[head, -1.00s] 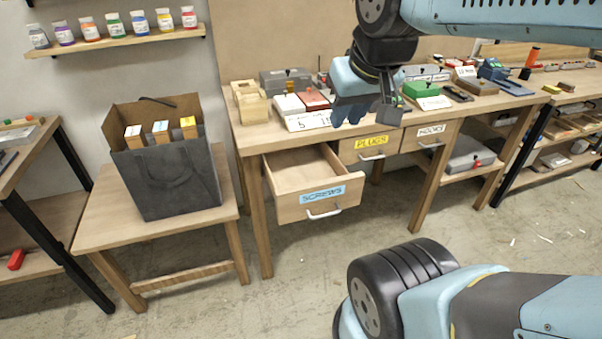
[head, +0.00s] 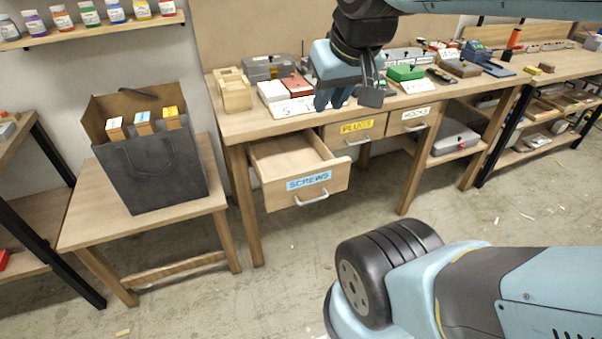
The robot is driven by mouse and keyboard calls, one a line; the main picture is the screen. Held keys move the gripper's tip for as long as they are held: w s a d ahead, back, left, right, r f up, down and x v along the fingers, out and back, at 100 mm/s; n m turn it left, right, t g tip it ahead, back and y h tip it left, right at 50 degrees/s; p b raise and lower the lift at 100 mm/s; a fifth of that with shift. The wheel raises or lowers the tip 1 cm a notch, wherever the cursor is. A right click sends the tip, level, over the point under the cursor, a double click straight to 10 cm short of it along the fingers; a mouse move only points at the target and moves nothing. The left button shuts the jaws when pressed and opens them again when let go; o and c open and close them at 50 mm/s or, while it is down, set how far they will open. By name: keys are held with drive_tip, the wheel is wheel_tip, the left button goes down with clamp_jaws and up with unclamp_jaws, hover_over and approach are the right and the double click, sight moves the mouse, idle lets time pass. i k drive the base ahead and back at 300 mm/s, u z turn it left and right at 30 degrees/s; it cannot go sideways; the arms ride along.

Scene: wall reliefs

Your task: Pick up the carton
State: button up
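Several slim box-shaped cartons stand upright in an open dark grey paper bag (head: 155,175) on the small wooden table at left. Their tops show: one white-topped (head: 116,130), one blue-marked (head: 144,124) and one yellow-topped (head: 172,118). Their lower parts are hidden by the bag. I cannot tell which one is the carton meant. My gripper (head: 350,97) hangs above the workbench front, well right of the bag. Its fingers look apart, with nothing visible between them.
An open drawer labelled SCREWS (head: 308,181) sticks out of the workbench (head: 240,124), between the bag and my gripper's side. A shelf (head: 95,32) with several small jars is on the wall above the bag. Small boxes and a wooden block (head: 233,90) stand on the bench.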

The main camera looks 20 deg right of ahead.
sight(144, 123)
drive_tip(key=u, duration=0.05)
drive_tip(key=i, duration=0.15)
drive_tip(key=u, duration=2.9)
drive_tip(key=i, duration=1.3)
drive_tip(key=z, duration=3.9)
drive_tip(key=k, duration=0.1)
drive_tip(key=u, duration=1.9)
